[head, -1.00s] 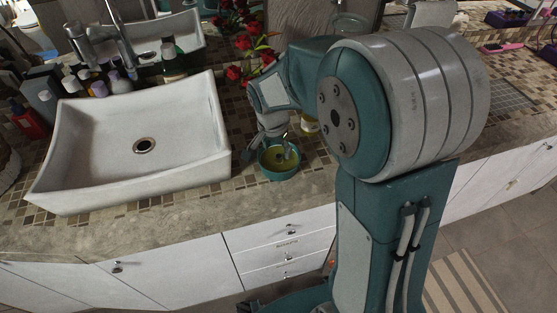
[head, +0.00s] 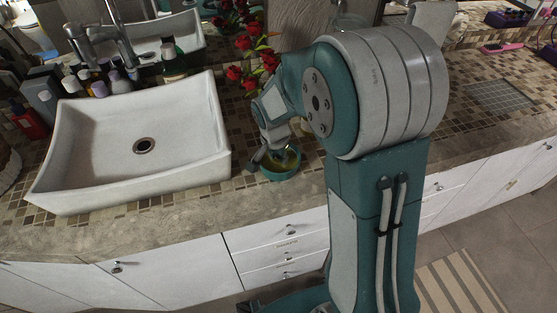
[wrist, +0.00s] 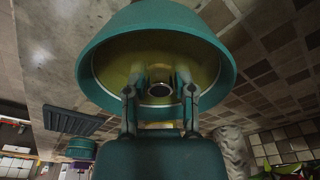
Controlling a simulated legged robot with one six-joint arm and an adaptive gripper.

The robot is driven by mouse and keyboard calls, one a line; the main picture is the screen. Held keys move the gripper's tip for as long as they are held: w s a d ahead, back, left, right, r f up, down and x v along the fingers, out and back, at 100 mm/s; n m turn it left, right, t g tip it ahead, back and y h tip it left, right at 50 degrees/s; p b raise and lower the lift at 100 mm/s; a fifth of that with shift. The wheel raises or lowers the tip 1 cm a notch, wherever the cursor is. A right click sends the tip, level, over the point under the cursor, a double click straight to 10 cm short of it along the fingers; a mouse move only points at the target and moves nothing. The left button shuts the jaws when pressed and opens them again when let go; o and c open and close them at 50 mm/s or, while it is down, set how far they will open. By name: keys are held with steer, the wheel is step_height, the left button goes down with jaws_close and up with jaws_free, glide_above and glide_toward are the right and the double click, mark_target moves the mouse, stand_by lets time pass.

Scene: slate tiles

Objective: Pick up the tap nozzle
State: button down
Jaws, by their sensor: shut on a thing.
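The tap nozzle (wrist: 159,89) shows in the wrist view as a small pale ring with a dark centre, between my fingertips and against the yellow inside of a teal bowl (wrist: 150,18). My gripper (wrist: 161,80) reaches into the bowl and is shut on the nozzle. In the head view, the bowl (head: 281,177) stands on the counter right of the sink, and my gripper (head: 279,150) comes down into it from above. The nozzle is too small and covered to make out clearly there. I cannot tell whether it still touches the bowl.
A white rectangular sink (head: 190,150) stands close on the left of the bowl. Red flowers (head: 235,72) and several bottles (head: 115,82) are behind. White drawers (head: 285,252) lie below the counter edge.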

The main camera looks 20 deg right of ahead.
mark_target(279, 158)
steer(key=shift+r, duration=0.25)
steer(key=r, duration=0.3)
steer(key=shift+s+r, duration=0.2)
steer(key=shift+s, duration=0.1)
steer(key=s+r, duration=0.9)
steer(key=s, duration=0.4)
steer(key=shift+s, duration=0.35)
